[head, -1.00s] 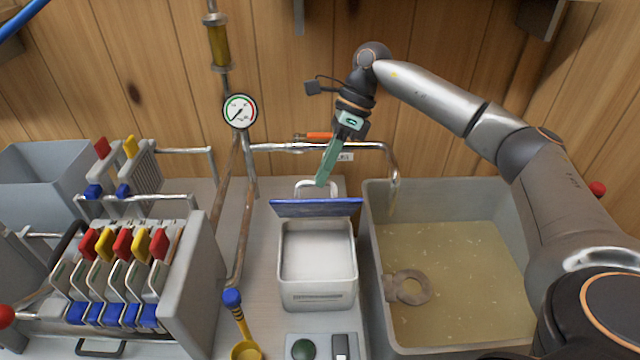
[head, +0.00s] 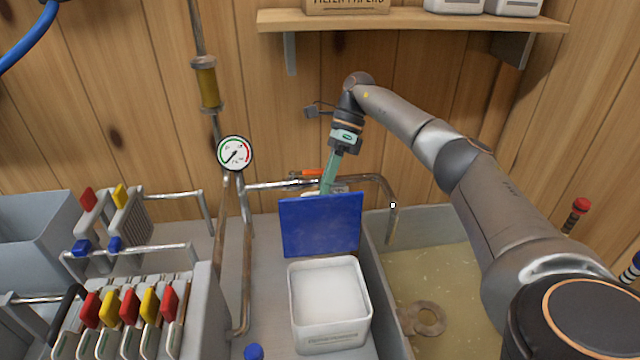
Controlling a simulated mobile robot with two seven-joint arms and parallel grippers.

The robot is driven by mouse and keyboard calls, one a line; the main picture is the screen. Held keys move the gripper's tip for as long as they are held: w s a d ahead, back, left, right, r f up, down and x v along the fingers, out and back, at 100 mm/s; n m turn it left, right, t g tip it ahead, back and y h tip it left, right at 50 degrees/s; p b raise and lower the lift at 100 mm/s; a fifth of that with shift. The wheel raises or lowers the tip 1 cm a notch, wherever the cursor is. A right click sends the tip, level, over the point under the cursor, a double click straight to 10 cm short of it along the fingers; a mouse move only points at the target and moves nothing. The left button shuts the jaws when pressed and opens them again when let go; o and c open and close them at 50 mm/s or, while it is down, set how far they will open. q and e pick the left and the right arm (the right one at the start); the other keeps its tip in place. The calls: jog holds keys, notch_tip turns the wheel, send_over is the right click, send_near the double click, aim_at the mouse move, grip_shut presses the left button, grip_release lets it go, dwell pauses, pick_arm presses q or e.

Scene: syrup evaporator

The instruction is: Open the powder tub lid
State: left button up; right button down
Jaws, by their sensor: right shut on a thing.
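The powder tub (head: 331,334) is a pale square tub on the grey bench, full of white powder (head: 327,290). Its blue lid (head: 321,226) stands up at the tub's back edge, its flat inner face toward me, so the tub's mouth is uncovered. My right gripper (head: 328,187) reaches down from above to behind the lid's top edge. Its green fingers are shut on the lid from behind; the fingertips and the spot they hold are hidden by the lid. My left gripper is not in view.
A metal pipe (head: 370,181) runs behind the lid. A gauge (head: 234,153) and a filter rack with coloured handles (head: 128,307) are left. A shelf (head: 410,20) hangs above.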

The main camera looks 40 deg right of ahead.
jog(key=shift+d+f, duration=0.15)
jog(key=shift+f, duration=0.3)
jog(key=c, duration=1)
grip_release()
jog(key=shift+w, duration=0.1)
jog(key=shift+o, duration=0.6)
jog(key=shift+r, duration=0.2)
jog(key=shift+r, duration=0.1)
